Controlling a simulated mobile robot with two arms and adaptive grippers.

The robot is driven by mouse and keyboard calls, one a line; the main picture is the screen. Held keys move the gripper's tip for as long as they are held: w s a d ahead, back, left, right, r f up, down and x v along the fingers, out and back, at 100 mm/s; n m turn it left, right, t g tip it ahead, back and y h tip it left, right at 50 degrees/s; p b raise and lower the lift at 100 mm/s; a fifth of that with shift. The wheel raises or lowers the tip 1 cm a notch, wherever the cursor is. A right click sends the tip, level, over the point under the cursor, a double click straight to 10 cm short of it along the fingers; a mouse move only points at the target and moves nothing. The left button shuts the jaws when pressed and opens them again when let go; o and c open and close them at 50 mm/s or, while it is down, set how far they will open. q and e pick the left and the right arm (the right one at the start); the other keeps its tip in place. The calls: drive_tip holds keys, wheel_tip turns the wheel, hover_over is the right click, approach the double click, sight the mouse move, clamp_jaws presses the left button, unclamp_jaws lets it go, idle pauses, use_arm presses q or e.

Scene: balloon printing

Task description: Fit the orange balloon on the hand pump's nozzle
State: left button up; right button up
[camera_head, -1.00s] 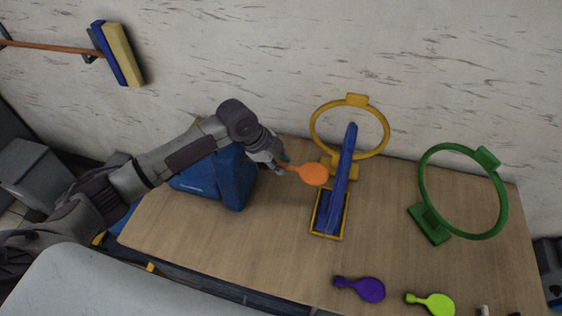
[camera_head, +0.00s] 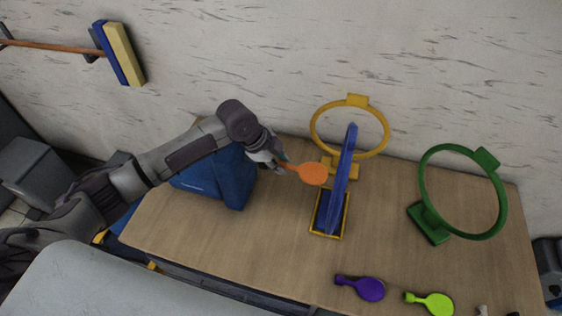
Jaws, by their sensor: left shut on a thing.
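The orange balloon (camera_head: 313,174) is flat and is held at its neck by my left gripper (camera_head: 284,165), above the table. The gripper is shut on it, and the round end points right. The balloon's far end lies close to the tall blue lever-like piece (camera_head: 346,180) that rises from a yellow-rimmed tray (camera_head: 330,235); I cannot tell if they touch. This may be the hand pump, but I see no clear nozzle. A blue box-like object (camera_head: 232,180) stands left of the gripper, partly behind my arm. My right gripper is not in view.
A yellow ring stand (camera_head: 385,136) is behind the blue lever, and a green ring stand (camera_head: 503,205) is at the right. A purple balloon (camera_head: 370,289) and a lime green balloon (camera_head: 438,304) lie at the front edge. The wooden table (camera_head: 270,240) is clear at the front middle.

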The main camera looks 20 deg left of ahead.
use_arm(q)
drive_tip(key=shift+a, duration=0.5)
idle(0.3)
drive_tip(key=o, duration=0.8)
drive_tip(key=shift+r, duration=0.1)
drive_tip(key=p+v, duration=0.6)
drive_tip(key=shift+a+r+p, duration=0.1)
drive_tip(key=shift+r+p, duration=0.15)
drive_tip(key=shift+p, duration=0.1)
drive_tip(key=shift+p+v, duration=0.95)
drive_tip(key=shift+v, duration=0.2)
